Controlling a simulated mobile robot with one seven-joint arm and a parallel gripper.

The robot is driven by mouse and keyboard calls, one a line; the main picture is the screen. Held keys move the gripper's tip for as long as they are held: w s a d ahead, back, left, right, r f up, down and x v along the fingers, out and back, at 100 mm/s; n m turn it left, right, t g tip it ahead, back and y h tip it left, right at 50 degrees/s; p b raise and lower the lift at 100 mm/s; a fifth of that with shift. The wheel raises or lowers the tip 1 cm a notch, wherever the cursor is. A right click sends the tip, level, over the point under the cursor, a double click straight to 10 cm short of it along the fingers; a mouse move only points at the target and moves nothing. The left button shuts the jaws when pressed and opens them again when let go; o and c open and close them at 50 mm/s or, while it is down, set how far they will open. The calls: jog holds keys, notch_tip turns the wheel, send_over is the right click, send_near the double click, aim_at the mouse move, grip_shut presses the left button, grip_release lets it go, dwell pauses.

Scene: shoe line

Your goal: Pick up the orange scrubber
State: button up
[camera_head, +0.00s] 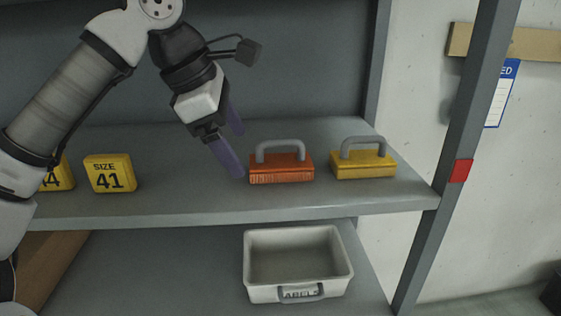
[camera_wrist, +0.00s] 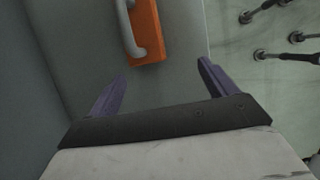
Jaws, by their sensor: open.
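The orange scrubber (camera_head: 281,171) sits on the upper shelf, a block with a grey arched handle on top. A yellow scrubber (camera_head: 363,164) of like shape stands to its right. My gripper (camera_head: 239,153) is open and empty, just left of the orange scrubber and apart from it. In the wrist view the orange scrubber (camera_wrist: 147,35) and its grey handle show at the top, beyond the open purple fingers (camera_wrist: 160,88). The scrubber's upper end is cut off by the frame edge there.
Yellow size blocks, one marked 41 (camera_head: 110,174), stand to the left on the upper shelf (camera_head: 200,206). A grey-white bin (camera_head: 297,291) stands on the lower shelf. A grey post (camera_head: 440,165) rises at the right. The shelf front before the scrubbers is clear.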

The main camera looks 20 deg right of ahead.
aim_at(282, 161)
jog(key=d, duration=0.4)
jog(key=shift+w+d, duration=0.25)
jog(key=shift+w, duration=0.1)
jog(key=x, duration=0.2)
jog(key=d+x, duration=0.1)
jog(key=x, duration=0.2)
jog(key=shift+w, duration=0.1)
jog(key=c, duration=1.1)
jog(key=shift+r, duration=0.15)
